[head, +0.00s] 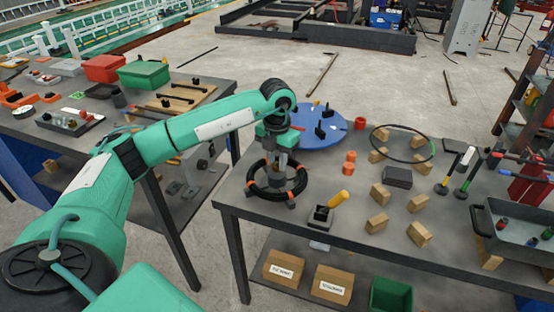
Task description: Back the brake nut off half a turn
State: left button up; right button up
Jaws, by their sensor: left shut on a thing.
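My left gripper (280,160) points down over the middle of a black ring-shaped coil (262,190) with orange bands, at the left end of the front table. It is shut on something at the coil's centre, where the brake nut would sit. The fingers and wrist hide the nut, so I cannot make out its shape or its turn. The coil lies flat on several small dark feet. My right gripper is not in view.
Behind is a blue disc (318,130) with black fittings. A grey tray (520,232) stands at the right end.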

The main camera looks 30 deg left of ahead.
aim_at(277, 163)
pick_arm(q)
jog(key=shift+r, duration=0.1)
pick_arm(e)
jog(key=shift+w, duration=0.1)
pick_arm(q)
jog(key=o, duration=0.9)
jog(key=shift+o, duration=0.4)
jog(key=shift+r, duration=0.3)
notch_tip(277, 163, up, 13)
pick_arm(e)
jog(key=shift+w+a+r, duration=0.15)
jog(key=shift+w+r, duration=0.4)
